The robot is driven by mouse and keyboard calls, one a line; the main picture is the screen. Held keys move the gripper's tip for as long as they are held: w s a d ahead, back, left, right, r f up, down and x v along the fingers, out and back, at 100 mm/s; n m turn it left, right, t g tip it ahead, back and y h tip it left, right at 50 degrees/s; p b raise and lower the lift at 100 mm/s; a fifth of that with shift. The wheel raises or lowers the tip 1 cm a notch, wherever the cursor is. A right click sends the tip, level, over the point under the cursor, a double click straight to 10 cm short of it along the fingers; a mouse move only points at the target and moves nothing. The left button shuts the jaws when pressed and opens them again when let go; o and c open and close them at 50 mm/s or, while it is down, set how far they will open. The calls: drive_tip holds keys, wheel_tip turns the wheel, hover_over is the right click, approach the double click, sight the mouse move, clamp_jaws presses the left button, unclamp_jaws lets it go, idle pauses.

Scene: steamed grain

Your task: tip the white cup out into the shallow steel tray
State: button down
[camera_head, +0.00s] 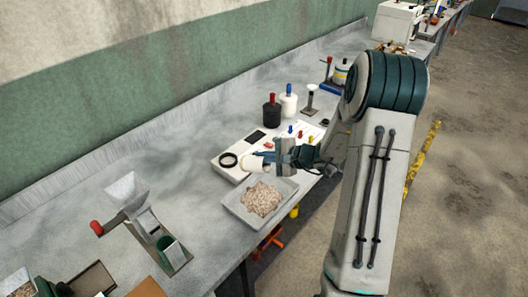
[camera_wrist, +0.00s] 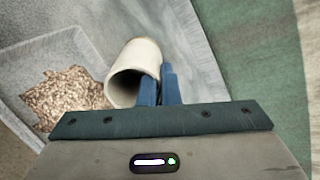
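The white cup (camera_wrist: 135,70) lies tilted on its side in my gripper, with its mouth toward the lower left in the wrist view. Its visible inside looks empty. My gripper (camera_wrist: 158,85) is shut on the cup's wall. In the head view the cup (camera_head: 252,162) shows just left of my gripper (camera_head: 272,163), over the tray's back edge. The shallow steel tray (camera_head: 284,211) holds a heap of pale brown grain (camera_head: 261,199). In the wrist view the tray (camera_wrist: 85,48) and the grain (camera_wrist: 68,97) are left of the cup.
A white device with a black ring (camera_head: 228,160) stands behind the tray. Black (camera_head: 271,112) and white (camera_head: 289,105) bottles stand farther back. A hand mill with a red handle (camera_head: 97,228) is at left. The bench between mill and tray is clear.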

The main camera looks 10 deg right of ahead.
drive_tip(key=shift+r+g+h+p, duration=0.3)
drive_tip(key=shift+r+g+p, duration=0.1)
drive_tip(key=shift+r+p, duration=0.15)
drive_tip(key=shift+f+g+h, duration=0.25)
drive_tip(key=shift+g+h, duration=0.05)
drive_tip(key=shift+h, duration=0.1)
drive_tip(key=shift+a+r+g+h, duration=0.1)
drive_tip(key=shift+a+g+h, duration=0.05)
drive_tip(key=shift+g+h, duration=0.4)
drive_tip(key=shift+r+g+h, duration=0.1)
drive_tip(key=shift+g+h, duration=0.85)
drive_tip(key=shift+h, duration=0.4)
drive_tip(key=shift+r+g+h, duration=0.1)
drive_tip(key=shift+g+h, duration=0.4)
drive_tip(key=g+h, duration=0.1)
drive_tip(key=h, duration=0.1)
drive_tip(key=g+h, duration=0.1)
drive_tip(key=g, duration=0.1)
drive_tip(key=shift+r+h, duration=0.35)
drive_tip(key=shift+h, duration=0.05)
drive_tip(key=shift+g, duration=0.3)
